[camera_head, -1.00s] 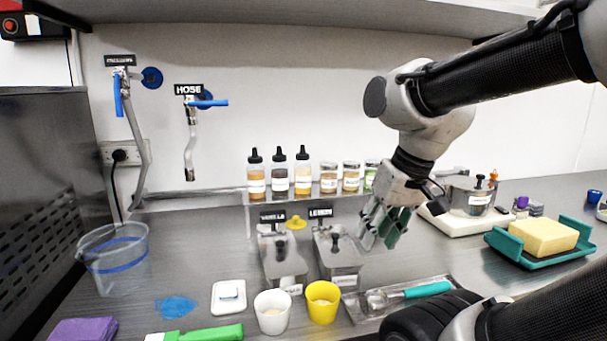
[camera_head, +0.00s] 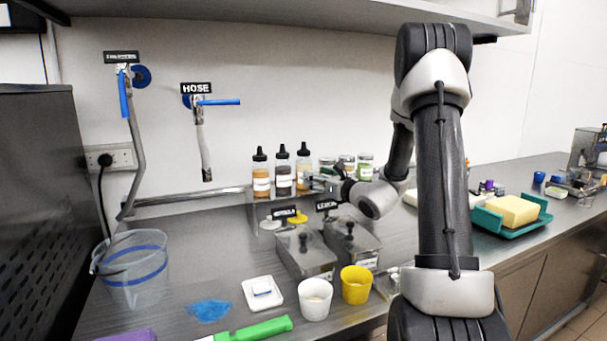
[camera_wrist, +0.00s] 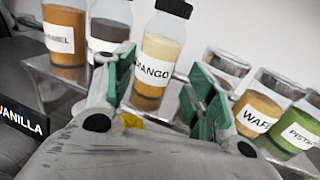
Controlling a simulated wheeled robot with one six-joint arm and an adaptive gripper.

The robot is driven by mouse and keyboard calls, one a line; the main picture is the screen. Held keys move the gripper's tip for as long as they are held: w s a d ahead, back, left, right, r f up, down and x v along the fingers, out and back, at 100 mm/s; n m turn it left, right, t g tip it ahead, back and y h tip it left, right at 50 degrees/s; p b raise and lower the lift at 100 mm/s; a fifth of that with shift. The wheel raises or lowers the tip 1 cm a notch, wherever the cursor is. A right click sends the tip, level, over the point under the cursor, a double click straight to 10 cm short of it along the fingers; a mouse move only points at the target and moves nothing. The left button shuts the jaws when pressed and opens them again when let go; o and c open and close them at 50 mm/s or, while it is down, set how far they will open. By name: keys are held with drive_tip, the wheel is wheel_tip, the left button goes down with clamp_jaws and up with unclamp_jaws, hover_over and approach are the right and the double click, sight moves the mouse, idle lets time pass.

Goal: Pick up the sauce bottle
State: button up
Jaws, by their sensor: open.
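Three sauce bottles with black caps stand upright in a row on a raised shelf at the back wall. They are the caramel bottle (camera_head: 261,178), a dark-sauce bottle (camera_head: 283,175) and the pale yellow mango bottle (camera_head: 303,166). My gripper (camera_head: 314,183) is at the mango bottle, at the right end of this row. In the wrist view the open green-padded fingers (camera_wrist: 162,85) lie on either side of the mango bottle (camera_wrist: 158,48), with a gap visible at the right finger. The caramel bottle (camera_wrist: 65,40) and dark bottle (camera_wrist: 108,32) stand left of it. The dark bottle's label is partly hidden.
Topping jars, labelled in part waffle (camera_wrist: 258,112) and pistachio (camera_wrist: 295,125), stand close to the right finger. Metal lidded containers (camera_head: 304,255) and a white cup (camera_head: 315,298) and yellow cup (camera_head: 356,285) sit on the counter below. An overhead shelf (camera_head: 290,12) runs above.

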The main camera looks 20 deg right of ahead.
drive_tip(key=x, duration=0.7)
drive_tip(key=shift+w+f, duration=0.1)
drive_tip(key=shift+f, duration=0.15)
drive_tip(key=shift+a, duration=0.1)
drive_tip(key=c, duration=0.7)
drive_tip(key=shift+r, duration=0.15)
wheel_tip(320, 180, up, 18)
drive_tip(key=shift+f, duration=0.1)
drive_tip(key=shift+o, duration=1)
drive_tip(key=shift+c, duration=1)
wheel_tip(320, 180, up, 8)
